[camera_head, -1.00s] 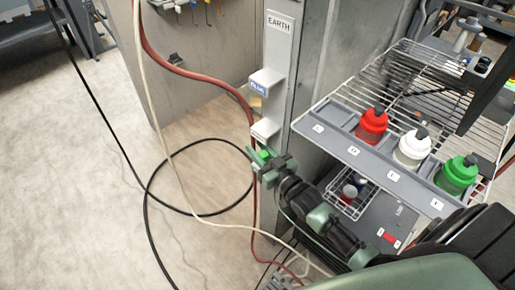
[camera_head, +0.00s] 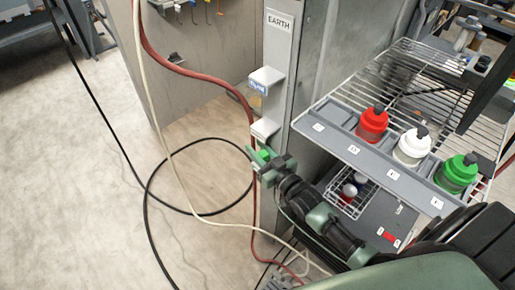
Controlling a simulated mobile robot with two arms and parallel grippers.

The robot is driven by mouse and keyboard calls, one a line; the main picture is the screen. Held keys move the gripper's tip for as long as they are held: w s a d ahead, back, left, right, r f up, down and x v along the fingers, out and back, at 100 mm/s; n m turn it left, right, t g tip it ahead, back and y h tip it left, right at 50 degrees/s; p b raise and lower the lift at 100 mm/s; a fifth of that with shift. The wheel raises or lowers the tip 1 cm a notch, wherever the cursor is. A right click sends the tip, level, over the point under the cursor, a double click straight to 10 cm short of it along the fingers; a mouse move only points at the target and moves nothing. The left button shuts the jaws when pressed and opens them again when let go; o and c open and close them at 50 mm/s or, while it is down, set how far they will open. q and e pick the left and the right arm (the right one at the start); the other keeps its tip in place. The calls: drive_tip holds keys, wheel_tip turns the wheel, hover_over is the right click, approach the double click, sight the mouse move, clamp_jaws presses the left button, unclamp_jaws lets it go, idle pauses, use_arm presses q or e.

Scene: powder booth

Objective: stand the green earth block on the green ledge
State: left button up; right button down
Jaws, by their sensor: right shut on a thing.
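The green earth block (camera_head: 263,155) is small and bright green, and my right gripper (camera_head: 268,164) is shut on it. The gripper partly hides the block. Block and gripper are just below and in front of a white ledge (camera_head: 265,128) on the grey post marked EARTH (camera_head: 279,22). I cannot tell whether the block touches anything beneath it. A higher ledge with a blue label (camera_head: 260,84) sits above on the same post. I cannot make out a green label on the lower ledge. My left gripper is not in view.
A wire rack (camera_head: 400,80) at right carries a grey tray (camera_head: 375,168) with red (camera_head: 372,126), white (camera_head: 411,150) and green (camera_head: 456,176) bottles. A red hose (camera_head: 205,75) and white and black cables hang near the post. Floor at left is open apart from cables.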

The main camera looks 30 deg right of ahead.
sight(265, 159)
drive_tip(key=c, duration=1.1)
unclamp_jaws()
drive_tip(key=shift+a+f, duration=0.1)
drive_tip(key=shift+o, duration=0.2)
drive_tip(key=shift+d, duration=0.2)
drive_tip(key=shift+s, duration=0.3)
drive_tip(key=s, duration=0.5)
drive_tip(key=s+d, duration=0.1)
drive_tip(key=s, duration=0.1)
drive_tip(key=shift+s, duration=0.15)
drive_tip(key=shift+s+a, duration=0.1)
